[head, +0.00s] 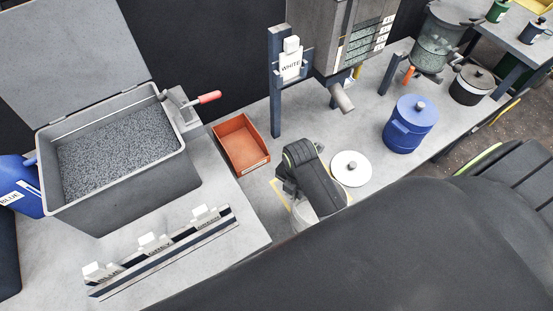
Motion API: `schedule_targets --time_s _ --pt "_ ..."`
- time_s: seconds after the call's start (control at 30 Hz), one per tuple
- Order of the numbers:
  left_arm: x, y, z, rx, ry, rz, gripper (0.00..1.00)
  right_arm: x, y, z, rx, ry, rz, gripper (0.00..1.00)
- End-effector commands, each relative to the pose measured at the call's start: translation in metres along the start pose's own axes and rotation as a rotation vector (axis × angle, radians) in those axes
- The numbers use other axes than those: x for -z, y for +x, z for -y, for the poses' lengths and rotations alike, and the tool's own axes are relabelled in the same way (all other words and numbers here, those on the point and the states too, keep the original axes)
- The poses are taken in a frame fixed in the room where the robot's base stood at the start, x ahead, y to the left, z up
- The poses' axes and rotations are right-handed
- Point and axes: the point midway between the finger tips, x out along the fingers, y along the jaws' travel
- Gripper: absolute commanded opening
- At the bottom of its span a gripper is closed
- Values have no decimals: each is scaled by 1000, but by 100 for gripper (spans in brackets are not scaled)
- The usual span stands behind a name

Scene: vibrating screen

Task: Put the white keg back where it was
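The white keg (301,216) stands or hangs low at the centre of the head view. Only a pale part of its side shows below my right wrist. My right gripper (290,189) is at the top of this keg, with the dark wrist covering most of it. Its fingertips are hidden, so I cannot tell whether they grip the keg. A yellow outline (278,191) on the bench shows beside the keg. A round white lid (350,168) with a grey knob lies just right of the wrist. My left gripper is not in view.
An orange tray (240,144) lies left of the keg. A blue keg (410,124) and black pot (471,86) stand to the right. The WHITE-labelled post (277,85) and spout (342,98) stand behind. A grey bin (120,190) and a card rack (165,250) are left.

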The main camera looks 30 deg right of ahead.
Motion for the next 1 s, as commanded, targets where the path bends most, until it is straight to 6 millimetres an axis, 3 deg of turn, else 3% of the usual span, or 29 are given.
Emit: schedule_targets --time_s 0.1,0.4,0.77,1.0 --pt "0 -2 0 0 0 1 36 -12 -2 -28 -1 -1 2 0" --pt "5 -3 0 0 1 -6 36 -36 -1 -85 -1 -1 2 0" --pt "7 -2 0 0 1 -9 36 -47 -1 -111 0 0 1 0" --pt "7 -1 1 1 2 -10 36 -46 29 -111 2 1 -1 0"
